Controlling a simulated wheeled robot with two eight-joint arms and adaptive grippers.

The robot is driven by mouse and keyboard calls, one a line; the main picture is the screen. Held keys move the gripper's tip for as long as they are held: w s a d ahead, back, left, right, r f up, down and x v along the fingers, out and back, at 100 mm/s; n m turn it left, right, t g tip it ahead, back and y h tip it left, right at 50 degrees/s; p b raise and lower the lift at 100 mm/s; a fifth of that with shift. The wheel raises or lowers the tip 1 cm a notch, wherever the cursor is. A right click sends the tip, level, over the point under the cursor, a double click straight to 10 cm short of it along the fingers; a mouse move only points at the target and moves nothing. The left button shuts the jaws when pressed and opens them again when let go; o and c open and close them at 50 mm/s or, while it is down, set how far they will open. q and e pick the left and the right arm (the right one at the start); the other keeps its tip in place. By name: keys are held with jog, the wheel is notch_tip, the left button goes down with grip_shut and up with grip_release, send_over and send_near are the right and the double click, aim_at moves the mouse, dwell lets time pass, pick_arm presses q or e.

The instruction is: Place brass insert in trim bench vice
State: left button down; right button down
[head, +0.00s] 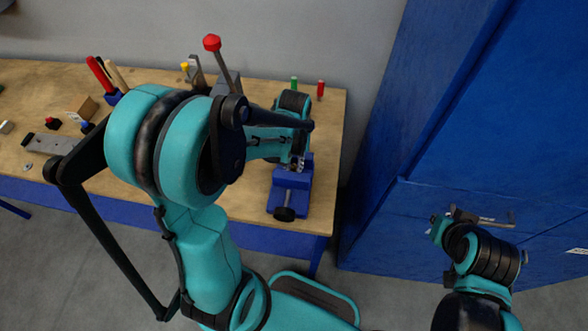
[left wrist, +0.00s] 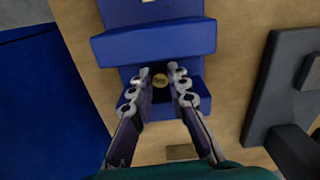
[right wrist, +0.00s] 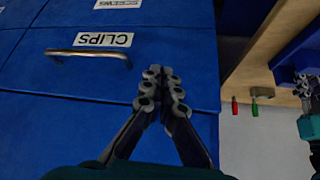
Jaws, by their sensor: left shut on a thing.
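The blue trim bench vice (head: 291,190) stands near the right end of the wooden bench. In the left wrist view its wide jaw block (left wrist: 155,43) lies just beyond my fingertips. The brass insert (left wrist: 160,81) is a small round gold disc between my left fingertips, against the blue of the vice. My left gripper (head: 297,163) is shut on it, at the vice jaws; whether the insert touches the jaws is unclear. My right gripper (right wrist: 162,80) has its fingertips together and empty, in front of a blue drawer front.
The tall blue cabinet (head: 465,130) stands right of the bench, with a drawer handle (right wrist: 88,53) labelled CLIPS. A red-knobbed lever (head: 212,43) rises behind my left arm. Red-handled tools (head: 98,72) and a grey metal block (head: 50,143) are on the bench's left side.

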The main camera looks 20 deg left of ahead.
pick_arm(q)
jog(key=shift+f, duration=0.8)
jog(key=shift+r, duration=0.15)
pick_arm(e)
jog(key=shift+f, duration=0.5)
pick_arm(q)
jog(key=c, duration=1.5)
grip_release()
jog(key=shift+f, duration=0.2)
jog(key=shift+o, duration=0.2)
pick_arm(e)
jog(key=shift+f, duration=0.15)
